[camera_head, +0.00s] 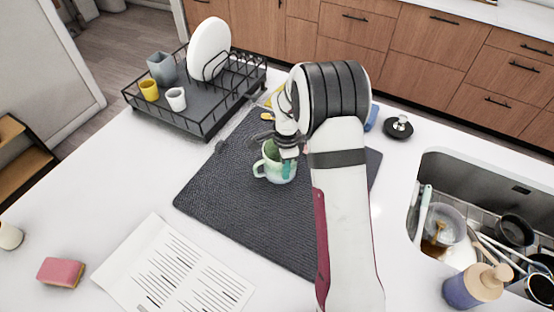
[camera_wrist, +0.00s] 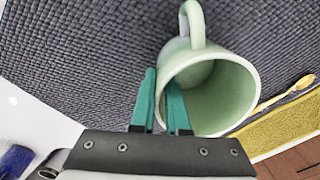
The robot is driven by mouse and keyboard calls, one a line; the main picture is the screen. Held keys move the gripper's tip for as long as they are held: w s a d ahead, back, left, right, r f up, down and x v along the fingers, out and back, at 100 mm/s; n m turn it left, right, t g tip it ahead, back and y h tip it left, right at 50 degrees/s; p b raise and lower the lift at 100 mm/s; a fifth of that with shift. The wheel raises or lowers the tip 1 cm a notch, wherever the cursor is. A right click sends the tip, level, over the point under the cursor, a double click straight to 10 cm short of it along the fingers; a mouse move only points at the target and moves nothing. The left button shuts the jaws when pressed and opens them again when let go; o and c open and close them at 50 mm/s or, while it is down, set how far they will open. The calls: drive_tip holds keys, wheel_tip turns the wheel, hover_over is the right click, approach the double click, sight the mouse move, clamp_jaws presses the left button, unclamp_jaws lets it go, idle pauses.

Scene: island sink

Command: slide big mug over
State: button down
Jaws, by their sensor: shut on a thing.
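A pale green mug (camera_head: 272,174) stands upright on the dark woven mat (camera_head: 225,185), with its handle toward the left. It also shows in the wrist view (camera_wrist: 232,92), where I look down into its empty inside. My gripper (camera_head: 288,160) is at the mug's near-right side, pointing down. In the wrist view its teal fingers (camera_wrist: 163,100) are shut on the mug's rim wall, one inside and one outside. My arm hides part of the mat to the right.
A black dish rack (camera_head: 205,122) with a white plate (camera_head: 208,48) and several cups stands at the back left. A sink (camera_head: 436,172) with dishes is at right. A printed paper (camera_head: 165,270) and a pink sponge (camera_head: 61,272) lie in front. The mat's left part is clear.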

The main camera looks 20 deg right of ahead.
drive_tip(key=shift+s+d, duration=0.25)
drive_tip(key=shift+s, duration=0.35)
drive_tip(key=shift+s+d, duration=0.25)
drive_tip(key=shift+s, duration=0.3)
drive_tip(key=c, duration=0.8)
unclamp_jaws()
drive_tip(key=shift+c, duration=0.2)
wheel_tip(320, 180, up, 16)
drive_tip(key=shift+s, duration=0.15)
drive_tip(key=shift+f, duration=0.1)
